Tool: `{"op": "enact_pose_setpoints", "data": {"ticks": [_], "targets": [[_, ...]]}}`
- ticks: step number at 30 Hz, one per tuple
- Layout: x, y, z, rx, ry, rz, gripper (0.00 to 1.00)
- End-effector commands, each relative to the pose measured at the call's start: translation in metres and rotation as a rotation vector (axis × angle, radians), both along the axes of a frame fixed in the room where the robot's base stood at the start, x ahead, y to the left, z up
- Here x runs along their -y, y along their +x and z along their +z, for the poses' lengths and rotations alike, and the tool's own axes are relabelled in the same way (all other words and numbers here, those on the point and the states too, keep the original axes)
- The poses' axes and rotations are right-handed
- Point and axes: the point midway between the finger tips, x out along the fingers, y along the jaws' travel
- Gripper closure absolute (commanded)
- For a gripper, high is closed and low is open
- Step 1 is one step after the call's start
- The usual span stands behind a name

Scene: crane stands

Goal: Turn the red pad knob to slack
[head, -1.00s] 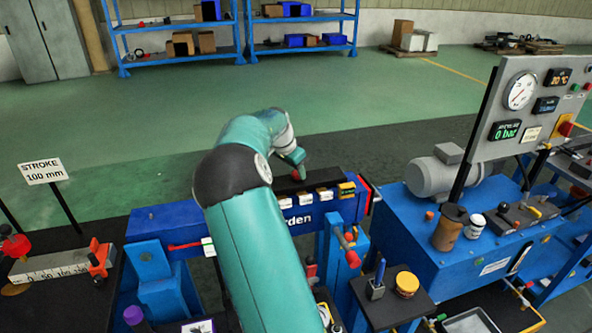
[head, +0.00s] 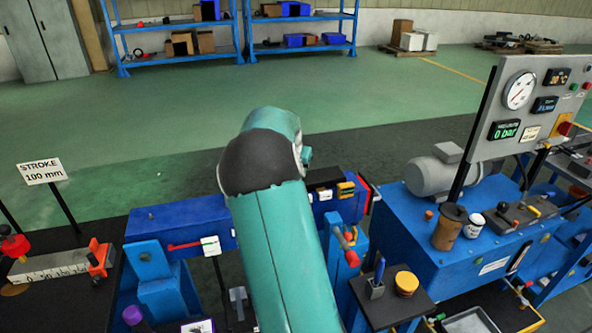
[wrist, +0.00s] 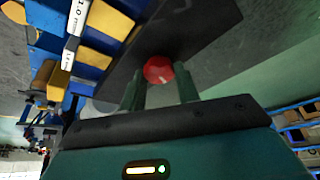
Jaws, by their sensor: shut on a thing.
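The red pad knob (wrist: 158,69) shows in the wrist view as a round red cap with a small white mark, in front of a dark plate (wrist: 205,35). The two green fingers of my gripper (wrist: 159,79) stand on either side of it, and my gripper is shut on the knob. The fingers hide the knob's lower sides. I cannot read a slack mark. In the head view my arm hides the knob and the fingers.
Yellow blocks and white labels (wrist: 76,18) line the blue frame beside the plate. In the head view, a red-handled lever (head: 351,257), a small black table with a yellow-lidded jar (head: 406,283), and a blue bench with a grey motor (head: 436,172) stand to the right.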

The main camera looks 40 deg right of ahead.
Motion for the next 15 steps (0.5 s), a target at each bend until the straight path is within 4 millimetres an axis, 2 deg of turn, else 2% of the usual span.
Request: {"op": "enact_pose_setpoints", "data": {"ticks": [6, 7, 9, 15], "targets": [[-0.0005, 0.0006, 0.0006, 0.001, 0.001, -0.001, 0.91], [-0.0005, 0.0006, 0.0006, 0.001, 0.001, -0.001, 0.63], [-0.0004, 0.0005, 0.0005, 0.001, 0.001, -0.001, 0.49], [-0.0002, 0.0002, 0.0002, 0.000, 0.000, -0.001, 0.47]]}}
